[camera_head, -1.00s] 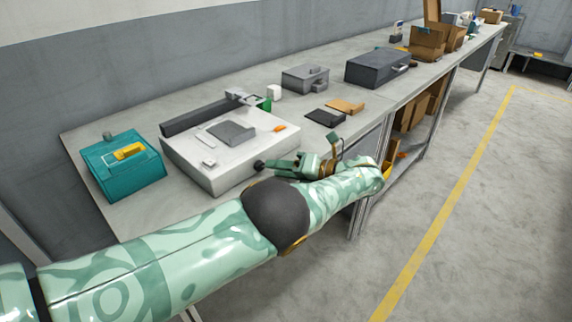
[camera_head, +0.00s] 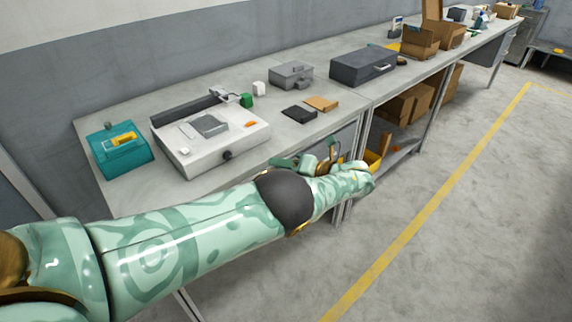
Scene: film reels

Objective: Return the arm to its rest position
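My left arm (camera_head: 190,235), patterned in pale green, reaches in from the lower left across the front of the workbench (camera_head: 185,98). Its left gripper (camera_head: 288,163) is at the bench's front edge, to the right of the white machine and apart from it. The gripper is small and partly hidden behind my own arm. I cannot see whether its fingers are open or shut, and no held object shows. My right gripper is not in view.
A white machine with a black bar (camera_head: 247,142) and a teal box (camera_head: 105,159) stand on the bench. Grey boxes (camera_head: 350,72) and brown cartons (camera_head: 420,40) stand farther along. The floor at right is clear.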

